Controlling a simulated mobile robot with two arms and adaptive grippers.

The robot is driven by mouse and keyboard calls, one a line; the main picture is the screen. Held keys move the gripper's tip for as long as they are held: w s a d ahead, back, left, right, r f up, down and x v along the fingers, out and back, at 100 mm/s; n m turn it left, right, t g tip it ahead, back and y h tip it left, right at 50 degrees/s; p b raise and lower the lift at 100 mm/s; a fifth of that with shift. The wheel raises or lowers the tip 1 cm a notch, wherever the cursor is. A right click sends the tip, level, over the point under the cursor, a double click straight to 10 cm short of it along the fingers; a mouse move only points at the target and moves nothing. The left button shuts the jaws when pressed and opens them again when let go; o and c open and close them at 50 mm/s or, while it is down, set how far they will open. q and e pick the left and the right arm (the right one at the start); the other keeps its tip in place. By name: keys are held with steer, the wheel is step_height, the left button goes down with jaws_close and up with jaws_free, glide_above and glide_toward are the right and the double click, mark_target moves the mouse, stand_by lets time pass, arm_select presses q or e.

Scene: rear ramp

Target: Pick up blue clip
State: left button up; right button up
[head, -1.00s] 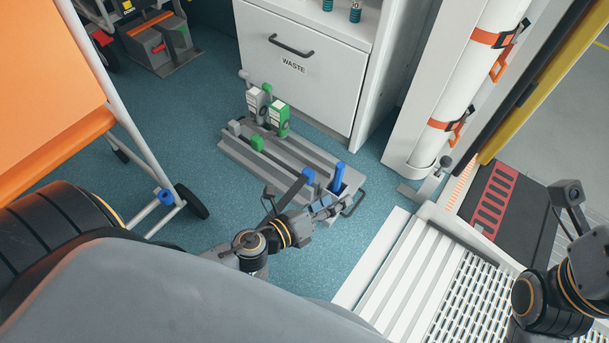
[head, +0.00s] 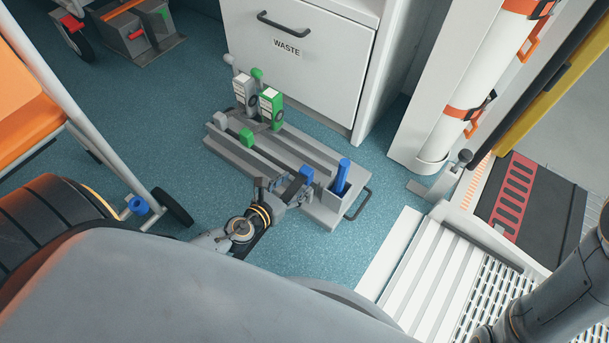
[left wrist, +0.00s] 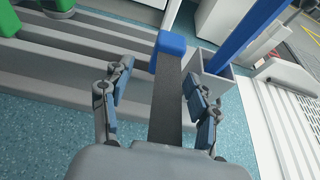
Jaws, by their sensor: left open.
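The blue clip (head: 306,174) shows as a small blue block at the near right edge of the grey rack (head: 263,172). In the left wrist view the blue clip (left wrist: 171,44) tops a dark strip (left wrist: 166,100) that runs down between my fingers. My left gripper (head: 281,189) is open beside the rack's near edge. In the left wrist view its fingers (left wrist: 160,85) stand on either side of the strip, apart from it, with the blue block just past the fingertips. My right arm (head: 560,290) enters at the right; its gripper is out of view.
A blue rod (head: 342,177) stands in a grey cup (head: 334,202) right of the clip. Green (head: 247,137) and grey (head: 220,120) blocks sit on the rack's left part. A waste cabinet (head: 300,75) stands behind; a ramp (head: 440,265) lies right.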

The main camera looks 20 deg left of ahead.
mark_target(303, 179)
arm_select(q)
steer(key=shift+b+x, duration=0.45)
steer(key=shift+x, duration=2.35)
steer(key=shift+d+r, duration=0.1)
steer(key=shift+d, duration=0.05)
jaws_close()
